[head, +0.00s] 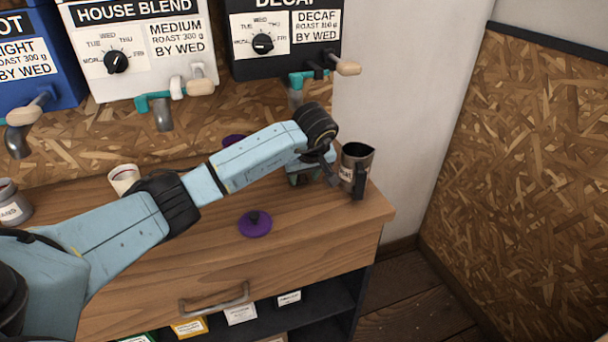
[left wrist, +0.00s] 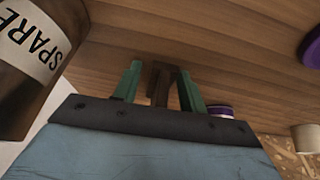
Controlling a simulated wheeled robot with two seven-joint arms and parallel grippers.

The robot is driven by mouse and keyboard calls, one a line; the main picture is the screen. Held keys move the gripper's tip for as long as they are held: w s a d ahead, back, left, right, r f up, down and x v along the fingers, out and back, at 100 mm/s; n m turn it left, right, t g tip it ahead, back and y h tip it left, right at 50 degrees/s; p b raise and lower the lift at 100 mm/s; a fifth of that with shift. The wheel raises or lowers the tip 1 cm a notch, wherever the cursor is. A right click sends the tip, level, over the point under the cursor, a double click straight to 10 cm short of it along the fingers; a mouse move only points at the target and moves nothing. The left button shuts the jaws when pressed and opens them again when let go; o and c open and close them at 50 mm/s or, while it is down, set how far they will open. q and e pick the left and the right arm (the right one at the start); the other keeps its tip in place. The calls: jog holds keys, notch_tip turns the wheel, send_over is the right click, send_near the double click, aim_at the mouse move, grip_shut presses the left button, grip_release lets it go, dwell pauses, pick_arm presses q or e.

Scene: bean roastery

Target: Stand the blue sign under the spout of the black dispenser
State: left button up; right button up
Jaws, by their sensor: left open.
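The black dispenser (head: 285,62), labelled DECAF, hangs on the wall at the right end of the row. Its grey spout (head: 296,96) points down above my left arm's wrist. My left gripper (head: 303,179) is low over the right end of the wooden counter, just left of a metal pitcher. In the left wrist view its green fingers (left wrist: 160,74) are apart. A dark brown shape shows between them; I cannot tell if it is an object or a shadow. I cannot make out the blue sign in either view. My right gripper is out of view.
The metal pitcher (head: 356,166), labelled SPARE in the left wrist view (left wrist: 38,50), stands near the counter's right edge. A purple lid (head: 255,224) lies in front; another purple item (head: 233,140) is partly behind my arm. A white cup (head: 123,179) stands left.

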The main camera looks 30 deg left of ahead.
pick_arm(q)
jog(key=shift+s+a+f+g, duration=0.15)
jog(key=shift+s+f, duration=0.1)
jog(key=shift+f, duration=0.15)
jog(key=shift+s+a+f+g, duration=0.15)
jog(key=shift+s+f, duration=0.05)
jog(key=shift+f, duration=0.2)
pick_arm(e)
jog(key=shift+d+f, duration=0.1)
pick_arm(q)
jog(key=shift+r, duration=0.2)
jog(key=p+v, duration=0.2)
jog(key=v, duration=1.1)
jog(key=shift+w+r, duration=0.15)
jog(key=shift+w, duration=0.05)
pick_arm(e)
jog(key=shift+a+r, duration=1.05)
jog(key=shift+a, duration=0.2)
